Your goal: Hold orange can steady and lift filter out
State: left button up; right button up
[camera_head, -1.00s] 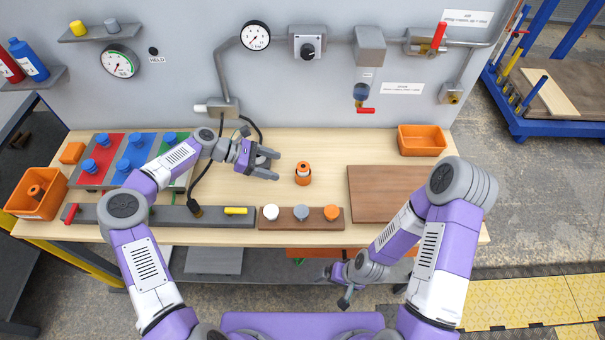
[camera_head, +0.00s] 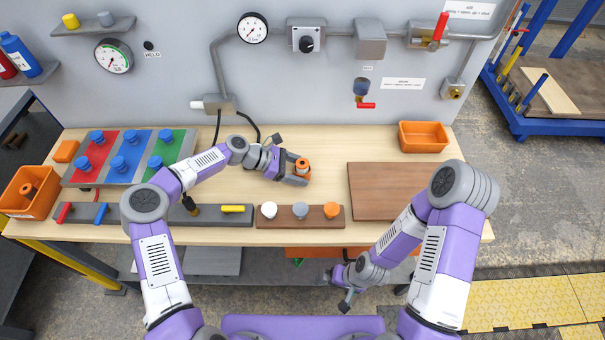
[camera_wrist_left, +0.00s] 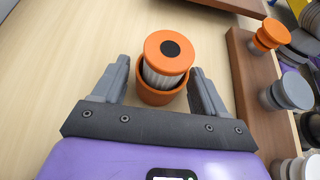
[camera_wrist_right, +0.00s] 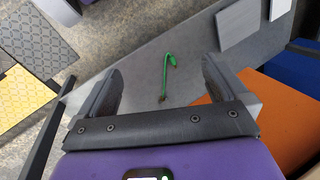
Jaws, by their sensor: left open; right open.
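The orange can (camera_wrist_left: 151,96) stands upright on the wooden bench. The filter (camera_wrist_left: 166,60), with an orange cap, a dark centre and a pale pleated body, sits in the can and sticks out of its top. In the head view the filter (camera_head: 302,164) shows above my left gripper. My left gripper (camera_head: 297,174) is open, with one finger on each side of the can; in the left wrist view (camera_wrist_left: 158,82) gaps show between fingers and can. My right gripper (camera_head: 347,285) is open and empty, low in front of the bench's front edge.
A brown block with white, grey and orange knobs (camera_head: 300,219) lies in front of the can. A brown board (camera_head: 385,191) lies to the right, an orange bin (camera_head: 424,137) behind it. A green hook-like thing (camera_wrist_right: 167,72) lies below my right gripper.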

pick_arm(q)
jog(key=c, duration=0.6)
pick_arm(e)
jog(key=shift+c, duration=0.3)
